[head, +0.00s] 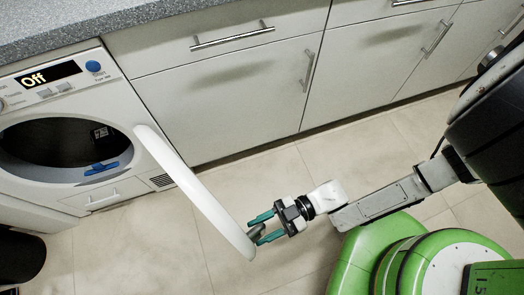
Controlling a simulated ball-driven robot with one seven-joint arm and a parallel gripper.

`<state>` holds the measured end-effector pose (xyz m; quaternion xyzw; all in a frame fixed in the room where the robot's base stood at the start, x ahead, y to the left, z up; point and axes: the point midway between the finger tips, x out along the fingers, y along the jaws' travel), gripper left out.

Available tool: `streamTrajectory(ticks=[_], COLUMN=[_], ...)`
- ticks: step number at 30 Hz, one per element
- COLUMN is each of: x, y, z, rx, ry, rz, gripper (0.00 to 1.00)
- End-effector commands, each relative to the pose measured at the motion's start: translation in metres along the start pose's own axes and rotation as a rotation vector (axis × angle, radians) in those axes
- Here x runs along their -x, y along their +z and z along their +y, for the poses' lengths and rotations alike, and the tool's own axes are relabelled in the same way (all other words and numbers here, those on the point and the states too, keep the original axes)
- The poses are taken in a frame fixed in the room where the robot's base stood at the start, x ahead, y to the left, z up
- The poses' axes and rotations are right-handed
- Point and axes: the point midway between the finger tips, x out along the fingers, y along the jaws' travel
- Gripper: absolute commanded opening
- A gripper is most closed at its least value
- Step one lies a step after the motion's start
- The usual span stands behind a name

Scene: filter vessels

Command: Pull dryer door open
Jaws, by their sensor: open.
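The white dryer (62,150) stands at the left under the counter, and its display reads "Off". Its white round door (188,183) is swung wide open, seen nearly edge-on, with its hinge side at the dryer's right. The dark drum opening (55,142) is uncovered. My gripper (262,228) is at the door's free edge, its two teal fingers open and pointing left. A dark grey part of the door (256,232) lies between or beside the fingers; I cannot tell whether they touch it.
Light grey cabinets and drawers (225,105) with bar handles run along the wall right of the dryer, under a speckled grey countertop (75,22). A dark round object (20,257) stands at the lower left. The tiled floor (140,250) in front is clear.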

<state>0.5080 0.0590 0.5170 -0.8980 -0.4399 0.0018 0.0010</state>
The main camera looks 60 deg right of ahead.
Motion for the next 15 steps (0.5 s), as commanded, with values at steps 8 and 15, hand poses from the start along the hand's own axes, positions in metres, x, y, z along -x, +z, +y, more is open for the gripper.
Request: streamTrajectory(ticks=[8, 15], x=[0.001, 0.030], y=[-0.001, 0.000], z=[0.002, 0.002], rx=[0.001, 0.001], ry=[0.004, 0.005], rz=[0.001, -0.003], gripper=[0.42, 0.42])
